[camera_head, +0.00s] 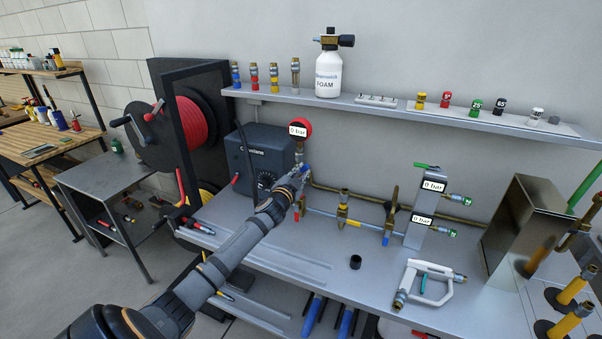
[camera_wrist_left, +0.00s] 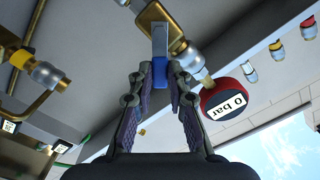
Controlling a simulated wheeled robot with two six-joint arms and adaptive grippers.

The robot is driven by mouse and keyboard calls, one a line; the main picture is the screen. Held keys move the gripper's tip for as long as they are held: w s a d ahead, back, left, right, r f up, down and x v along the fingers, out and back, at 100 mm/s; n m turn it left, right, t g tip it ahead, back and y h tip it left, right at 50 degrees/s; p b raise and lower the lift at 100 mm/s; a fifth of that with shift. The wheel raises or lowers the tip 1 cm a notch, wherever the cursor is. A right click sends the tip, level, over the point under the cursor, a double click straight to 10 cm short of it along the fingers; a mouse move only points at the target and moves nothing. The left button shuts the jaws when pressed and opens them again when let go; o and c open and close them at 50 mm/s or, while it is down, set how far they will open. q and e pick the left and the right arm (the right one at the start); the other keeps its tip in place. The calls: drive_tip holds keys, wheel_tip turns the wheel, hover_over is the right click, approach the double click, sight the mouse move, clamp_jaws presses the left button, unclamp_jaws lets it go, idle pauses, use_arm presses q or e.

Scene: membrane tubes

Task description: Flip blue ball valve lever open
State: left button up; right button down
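The blue valve lever (camera_wrist_left: 160,72) runs down from a brass valve body (camera_wrist_left: 154,18) in the left wrist view. My left gripper (camera_wrist_left: 157,76) has its two fingers on either side of the blue lever. The fingers stand apart, with a visible gap at the left of the lever; contact on the right side is unclear. In the head view my left gripper (camera_head: 299,178) is at the brass pipe fittings below the red gauge, and it mostly hides the lever and valve. My right gripper is not in view.
A red-rimmed gauge reading 0 bar (camera_head: 299,130) sits just above my left gripper, with a dark pump box (camera_head: 258,155) to its left. Brass pipework with more valves (camera_head: 390,215) runs right along the bench (camera_head: 290,250). A shelf (camera_head: 390,106) hangs above.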

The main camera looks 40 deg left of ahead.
use_arm(q)
clamp_jaws()
drive_tip(key=shift+s+a+r+n+h+b, duration=0.15)
drive_tip(key=shift+a+n+b, duration=0.3)
drive_tip(key=shift+n+b, duration=0.7)
drive_tip(key=shift+s+a+r+n+h+b, duration=0.15)
drive_tip(key=shift+a+n+b, duration=0.45)
drive_tip(key=shift+n, duration=1)
drive_tip(key=shift+s+a+r+n+b, duration=0.1)
drive_tip(key=shift+a+r+n+b, duration=0.2)
drive_tip(key=shift+n+b, duration=0.9)
drive_tip(key=shift+a+n, duration=0.1)
drive_tip(key=shift+n, duration=0.15)
drive_tip(key=o, duration=0.7)
unclamp_jaws()
